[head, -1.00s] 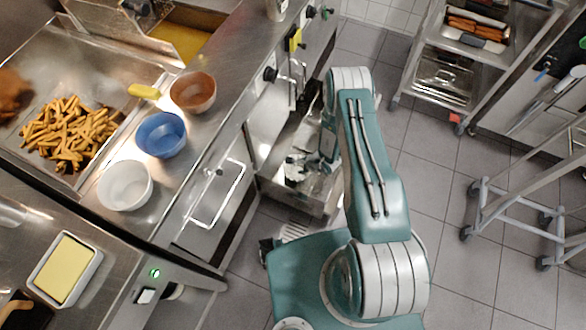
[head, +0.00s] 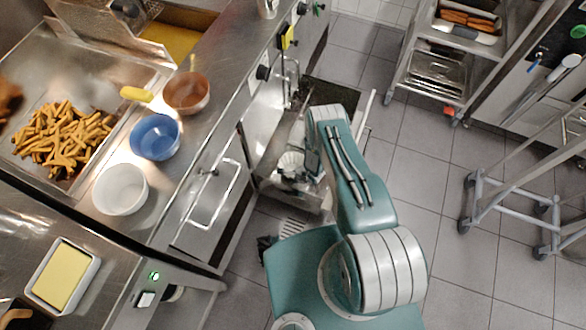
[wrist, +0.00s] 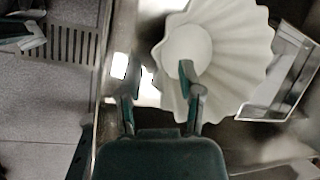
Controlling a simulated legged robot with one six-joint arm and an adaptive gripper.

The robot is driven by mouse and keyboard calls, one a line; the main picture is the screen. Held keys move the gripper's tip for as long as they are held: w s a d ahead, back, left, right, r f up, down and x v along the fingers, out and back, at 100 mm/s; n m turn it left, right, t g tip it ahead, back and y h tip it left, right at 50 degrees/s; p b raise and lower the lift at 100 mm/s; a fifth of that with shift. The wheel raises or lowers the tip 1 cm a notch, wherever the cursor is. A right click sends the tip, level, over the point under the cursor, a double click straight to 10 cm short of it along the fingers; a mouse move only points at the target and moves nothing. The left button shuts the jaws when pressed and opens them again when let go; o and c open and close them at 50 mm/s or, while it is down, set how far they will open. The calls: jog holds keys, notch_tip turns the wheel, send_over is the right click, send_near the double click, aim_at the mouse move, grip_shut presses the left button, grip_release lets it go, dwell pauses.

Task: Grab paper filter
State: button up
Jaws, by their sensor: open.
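The paper filter (wrist: 225,50) is a white, fluted, bowl-like piece with a round flat bottom, filling the upper right of the wrist view. In the head view a small white fluted shape, which seems to be the filter (head: 291,161), lies in the open drawer beside my arm's end. My gripper (wrist: 157,84) is open, its two fingers apart. In the wrist view the right finger overlaps the filter's left part, while the left finger is outside its edge. I cannot tell whether the finger touches the filter. In the head view my gripper is mostly hidden by my arm.
The metal drawer (head: 287,197) stands open below the counter. A clear container (wrist: 282,85) lies right of the filter. On the counter stand a white bowl (head: 120,190), a blue bowl (head: 155,137) and a brown bowl (head: 187,92). A wheeled rack (head: 437,70) stands across the tiled floor.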

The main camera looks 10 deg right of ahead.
aim_at(293, 168)
jog(key=shift+x, duration=1.45)
grip_shut()
jog(key=shift+r, duration=0.1)
